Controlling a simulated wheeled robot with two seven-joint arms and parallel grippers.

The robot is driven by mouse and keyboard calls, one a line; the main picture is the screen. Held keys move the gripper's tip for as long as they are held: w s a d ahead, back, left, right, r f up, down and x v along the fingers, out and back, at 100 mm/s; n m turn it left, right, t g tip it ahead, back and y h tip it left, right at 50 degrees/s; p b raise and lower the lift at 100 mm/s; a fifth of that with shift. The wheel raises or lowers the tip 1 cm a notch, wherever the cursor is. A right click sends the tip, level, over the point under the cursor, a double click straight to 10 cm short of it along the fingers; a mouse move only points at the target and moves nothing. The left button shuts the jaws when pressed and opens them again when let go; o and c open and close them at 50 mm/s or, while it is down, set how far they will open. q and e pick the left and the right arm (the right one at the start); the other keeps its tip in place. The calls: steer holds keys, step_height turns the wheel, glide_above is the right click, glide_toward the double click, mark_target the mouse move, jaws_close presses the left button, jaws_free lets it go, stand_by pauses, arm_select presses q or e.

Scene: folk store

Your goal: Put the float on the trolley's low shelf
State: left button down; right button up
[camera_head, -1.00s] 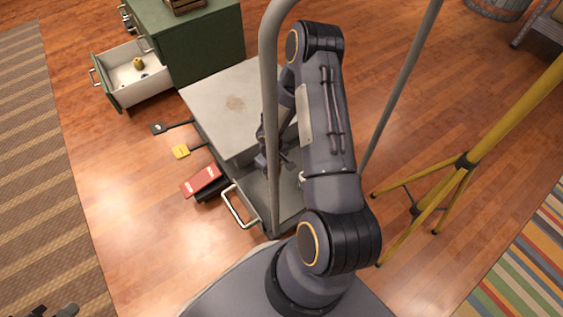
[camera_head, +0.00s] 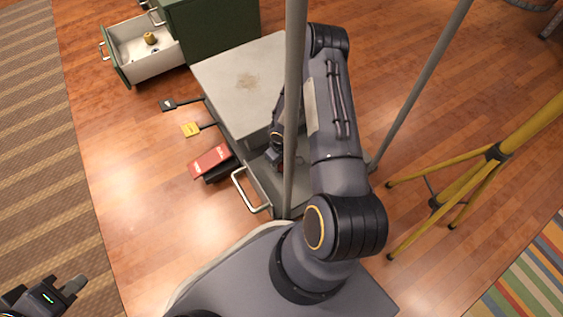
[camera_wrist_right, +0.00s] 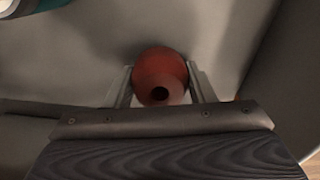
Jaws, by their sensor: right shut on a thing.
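The float is a red rounded thing with a dark hole in its end (camera_wrist_right: 160,80), between the fingers of my right gripper (camera_wrist_right: 160,88), which is shut on it. The grey trolley (camera_head: 222,75) has a flat stained top, tall poles and a lower level (camera_head: 262,192) with a pale handle in front. In the head view my right arm reaches down to the trolley's near end, and its gripper (camera_head: 276,156) is partly hidden by a pole and the arm. Whether the float touches the grey surface beneath is unclear. My left gripper (camera_head: 62,292) is at the bottom left, apart from the trolley.
A green cabinet (camera_head: 210,30) with an open white drawer (camera_head: 145,58) stands at the back left. A yellow tripod (camera_head: 470,180) stands at the right. Floor at left is clear.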

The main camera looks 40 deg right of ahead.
steer(key=shift+f, duration=0.15)
steer(key=o, duration=1)
steer(key=shift+c, duration=0.2)
steer(key=shift+r, duration=0.3)
step_height(320, 180, up, 12)
steer(key=p, duration=0.5)
